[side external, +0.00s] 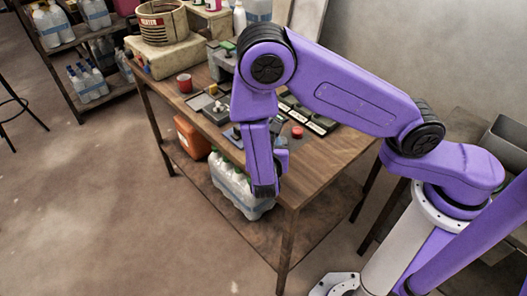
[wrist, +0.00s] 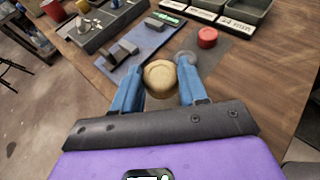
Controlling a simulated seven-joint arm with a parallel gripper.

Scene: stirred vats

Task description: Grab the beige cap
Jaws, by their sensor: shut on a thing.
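The beige cap (wrist: 160,79) is round and sits between the two blue fingers of my gripper (wrist: 160,70) in the wrist view. The fingers are closed against its left and right sides. The wrist view does not clearly tell whether the cap touches the table or is held above it. In the side external view my arm reaches down over the front of the wooden table and hides the cap and most of the gripper.
A red cap (wrist: 208,37) lies right of the gripper on a grey mat. A blue mat (wrist: 145,40) with grey blocks lies ahead, and labelled dark trays (wrist: 238,23) behind. A red cup (side external: 184,83) stands at the table's left. Bare wood (wrist: 262,75) is at right.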

